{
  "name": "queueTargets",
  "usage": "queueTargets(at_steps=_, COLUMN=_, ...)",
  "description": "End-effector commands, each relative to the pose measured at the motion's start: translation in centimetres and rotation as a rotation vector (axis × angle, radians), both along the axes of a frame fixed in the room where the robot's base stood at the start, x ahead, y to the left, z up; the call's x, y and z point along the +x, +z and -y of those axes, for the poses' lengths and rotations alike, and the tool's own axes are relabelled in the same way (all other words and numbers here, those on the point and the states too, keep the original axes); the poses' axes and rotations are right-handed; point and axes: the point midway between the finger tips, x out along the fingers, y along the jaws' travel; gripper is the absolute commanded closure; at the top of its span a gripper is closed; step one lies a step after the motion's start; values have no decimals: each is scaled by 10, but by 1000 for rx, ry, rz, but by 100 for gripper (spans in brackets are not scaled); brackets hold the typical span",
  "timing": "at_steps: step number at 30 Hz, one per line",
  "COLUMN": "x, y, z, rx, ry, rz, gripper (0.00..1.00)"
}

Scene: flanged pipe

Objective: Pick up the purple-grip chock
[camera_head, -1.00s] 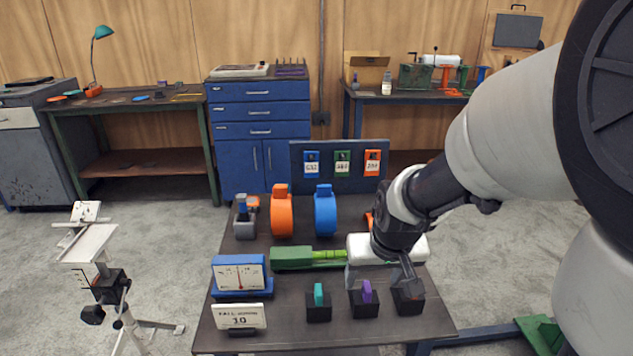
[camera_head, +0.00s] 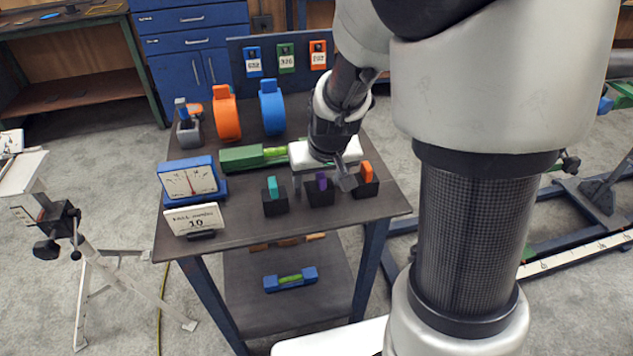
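The purple-grip chock (camera_head: 320,196) is a black block with an upright purple grip, in the middle of a row of three near the dark table's front edge. A teal-grip chock (camera_head: 274,203) stands left of it and an orange-grip chock (camera_head: 367,183) right of it. My gripper (camera_head: 322,184) is open and points down over the purple-grip chock. One finger shows on each side of the purple grip, and the right finger is close to the orange-grip chock. I cannot tell how deep the fingers reach or whether they touch anything.
Behind the chocks lie a green tool (camera_head: 242,158) and a white cylinder (camera_head: 349,150), partly hidden by my gripper. A blue gauge (camera_head: 192,183) and a sign (camera_head: 194,219) stand left. Orange (camera_head: 226,115) and blue (camera_head: 271,109) rings stand farther back. A lower shelf (camera_head: 240,308) holds a blue-ended tool.

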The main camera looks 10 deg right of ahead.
Motion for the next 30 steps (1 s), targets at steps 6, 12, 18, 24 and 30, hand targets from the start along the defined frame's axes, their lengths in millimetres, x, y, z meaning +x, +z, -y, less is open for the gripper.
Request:
queueTargets(at_steps=6, x=0, y=0, z=0, rx=0, ry=0, rz=0, gripper=73)
queueTargets(at_steps=12, x=0, y=1, z=0, rx=0, ry=0, rz=1, gripper=85)
queueTargets(at_steps=18, x=1, y=12, z=0, rx=1, ry=1, rz=4, gripper=85)
queueTargets(at_steps=24, x=1, y=52, z=0, rx=1, ry=1, rz=6, gripper=85)
queueTargets(at_steps=30, x=1, y=87, z=0, rx=1, ry=0, rz=5, gripper=85)
